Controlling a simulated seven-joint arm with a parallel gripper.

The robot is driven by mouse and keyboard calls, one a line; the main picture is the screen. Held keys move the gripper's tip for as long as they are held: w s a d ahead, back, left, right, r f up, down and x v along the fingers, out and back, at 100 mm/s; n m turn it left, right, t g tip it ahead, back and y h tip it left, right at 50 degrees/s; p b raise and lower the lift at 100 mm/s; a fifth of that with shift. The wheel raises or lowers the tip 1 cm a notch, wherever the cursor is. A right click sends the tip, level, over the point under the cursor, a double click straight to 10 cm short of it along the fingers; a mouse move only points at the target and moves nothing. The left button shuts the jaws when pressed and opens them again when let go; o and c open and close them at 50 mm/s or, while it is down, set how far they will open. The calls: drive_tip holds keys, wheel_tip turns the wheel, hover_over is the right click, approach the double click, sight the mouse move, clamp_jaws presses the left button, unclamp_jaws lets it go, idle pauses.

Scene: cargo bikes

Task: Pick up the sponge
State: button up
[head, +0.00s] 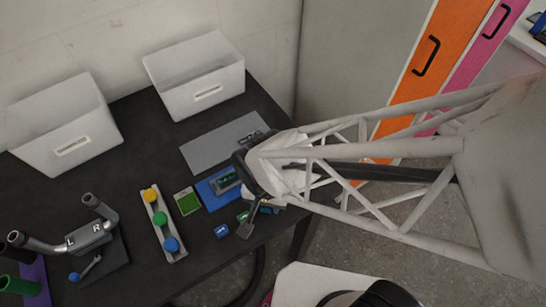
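No object can be named as the sponge with certainty. A small flat green block with a pale edge (188,202) lies on the black table, left of a blue mat, and looks the most like one. My gripper (246,230) reaches in from the right and points down near the table's front edge. It is right of the green block and apart from it. A grey finger shows beside a small blue block (221,231) and a small green piece (242,217). My wrist hides part of the gripper, so its opening and anything between the fingers are unclear.
A blue mat (213,201) holds a small dark device. A grey plate (205,153) lies behind it. A tray with yellow, green and blue knobs (175,251) stands left of the green block. Two white bins (184,100) (45,160) stand at the back. A two-handled L/R control (88,240) is at left.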

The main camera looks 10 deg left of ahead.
idle(0.4)
drive_tip(key=c, duration=0.6)
drive_tip(key=shift+r, duration=0.15)
drive_tip(key=shift+r, duration=0.4)
wheel_tip(320, 180, up, 3)
drive_tip(key=shift+s+d+f, duration=0.1)
drive_tip(key=shift+f, duration=0.05)
drive_tip(key=s+d, duration=0.3)
drive_tip(key=s+d+r, duration=0.1)
drive_tip(key=s+d, duration=0.6)
drive_tip(key=d, duration=0.1)
drive_tip(key=shift+s+d+r, duration=0.1)
drive_tip(key=shift+s+r, duration=0.05)
drive_tip(key=shift+s, duration=0.2)
drive_tip(key=shift+d, duration=0.1)
